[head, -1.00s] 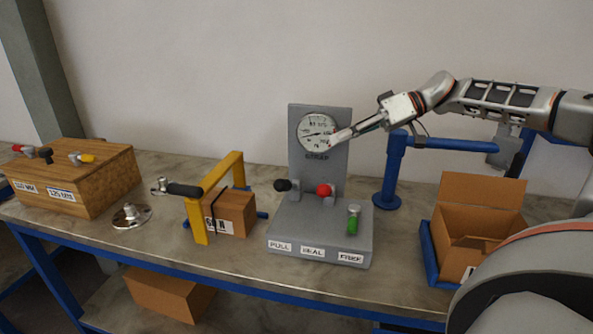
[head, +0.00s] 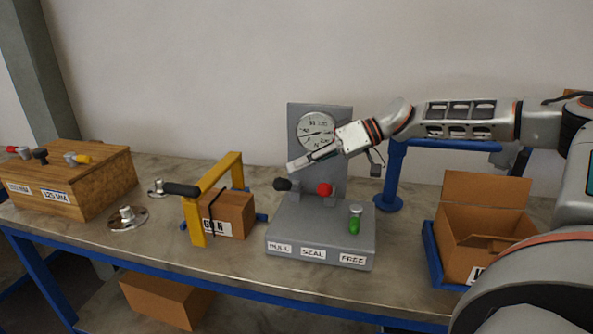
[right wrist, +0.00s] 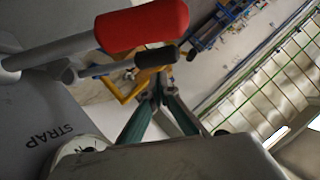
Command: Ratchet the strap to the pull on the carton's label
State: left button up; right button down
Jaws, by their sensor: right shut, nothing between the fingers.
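The grey strapping machine (head: 290,240) stands mid-bench, with a round dial (head: 315,131) on its upright plate and PULL, SEAL and FREE labels along its front. It has a black-knobbed lever (head: 282,184), a red-knobbed lever (head: 324,189) and a green button (head: 354,225). The labelled carton (head: 236,213) sits under a yellow frame with a dark strap (head: 212,213) around it; its label seems to end in "0 N". My right gripper (head: 293,165) is shut and empty, just above the black knob. In the right wrist view its fingertips (right wrist: 158,86) are near the black knob (right wrist: 157,57).
A wooden box (head: 100,180) with fittings on top stands at the left. Flanged metal pieces (head: 128,218) lie beside it. A blue post (head: 390,175) rises behind the machine at right. An open carton (head: 485,220) sits in a blue tray at the right.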

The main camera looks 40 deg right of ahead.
aim_at(288, 184)
jog(key=shift+a+f, duration=0.3)
jog(key=shift+f, duration=0.1)
jog(key=shift+s, duration=0.1)
jog(key=f, duration=0.1)
jog(key=s+a+f, duration=0.1)
jog(key=a+f, duration=0.1)
jog(key=shift+s+f+b, duration=0.3)
jog(key=shift+s, duration=0.1)
jog(key=shift+r, duration=0.1)
